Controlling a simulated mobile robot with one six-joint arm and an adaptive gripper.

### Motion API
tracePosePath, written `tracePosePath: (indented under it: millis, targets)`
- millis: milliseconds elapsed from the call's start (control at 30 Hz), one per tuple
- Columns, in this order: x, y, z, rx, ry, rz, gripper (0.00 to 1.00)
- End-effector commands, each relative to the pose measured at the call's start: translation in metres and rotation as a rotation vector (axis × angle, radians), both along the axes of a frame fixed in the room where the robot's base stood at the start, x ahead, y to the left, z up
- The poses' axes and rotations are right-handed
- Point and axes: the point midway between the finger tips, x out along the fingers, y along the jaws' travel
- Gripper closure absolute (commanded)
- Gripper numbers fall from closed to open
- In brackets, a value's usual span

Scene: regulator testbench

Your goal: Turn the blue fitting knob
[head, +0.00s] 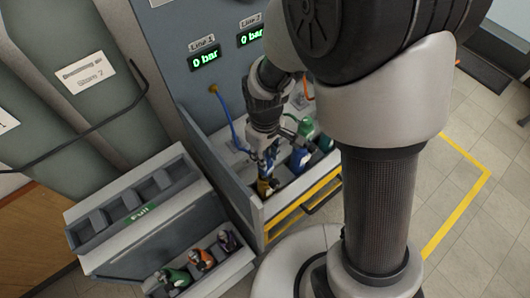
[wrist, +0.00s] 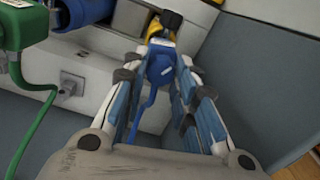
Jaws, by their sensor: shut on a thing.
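The blue fitting knob (wrist: 160,69) sits between the fingertips of my gripper (wrist: 168,66) in the wrist view. The fingers have blue pads and are shut on its sides. A blue hose (wrist: 148,108) runs down from the fitting. A yellow cylinder part with a black top (wrist: 155,27) lies just beyond the knob. In the head view my gripper (head: 265,158) points down at the yellow cylinder (head: 266,187) in the bench tray. The knob is mostly hidden by the fingers there.
Green (wrist: 12,32) and blue (wrist: 82,10) cylinders stand beside the yellow one, with a green hose (wrist: 32,137) nearby. The tray's wall (wrist: 247,67) is close on the right.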

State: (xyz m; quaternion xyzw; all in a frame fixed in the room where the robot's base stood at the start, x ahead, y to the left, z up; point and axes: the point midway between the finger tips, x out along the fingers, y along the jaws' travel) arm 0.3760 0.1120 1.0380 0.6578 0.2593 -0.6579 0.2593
Motion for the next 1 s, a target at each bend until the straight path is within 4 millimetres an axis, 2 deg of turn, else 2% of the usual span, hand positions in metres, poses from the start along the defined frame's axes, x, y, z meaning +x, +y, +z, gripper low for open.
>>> tracePosePath:
  millis: [833,867,1000]
  targets:
    - [0.0001,0.0000,0.0001,0.000,0.000,-0.001,0.98]
    - [0.0001,0.0000,0.0001,0.000,0.000,-0.001,0.73]
    - [0.0001,0.0000,0.0001,0.000,0.000,-0.001,0.63]
